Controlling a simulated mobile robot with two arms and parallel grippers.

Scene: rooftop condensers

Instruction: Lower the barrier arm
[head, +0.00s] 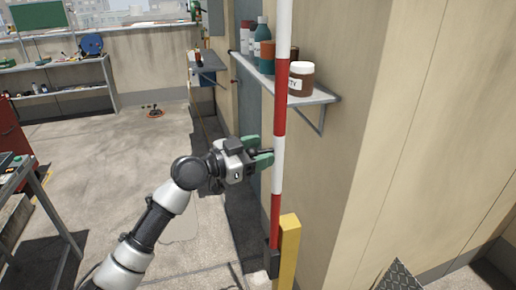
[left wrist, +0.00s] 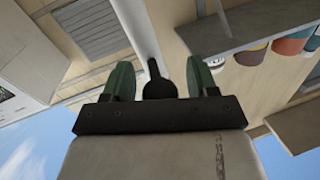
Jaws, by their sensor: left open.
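The barrier arm (head: 278,165) is a red and white striped pole standing upright, its lower end at a yellow post (head: 289,252). My left gripper (head: 266,150) has green fingers and is open, just left of the pole at a white band. In the left wrist view the two fingers (left wrist: 160,80) are spread, with a dark rounded piece (left wrist: 158,86) between them. I cannot tell whether it is a handle on the pole. The white pole (left wrist: 138,28) shows beyond the fingers. Contact is not clear. My right gripper is not in view.
A wall shelf (head: 318,98) with several bottles and a jar (head: 301,79) sits close behind the pole. A beige wall (head: 400,130) stands at the right. A metal table (head: 45,205) is at the left. The concrete floor (head: 130,150) between is mostly clear.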

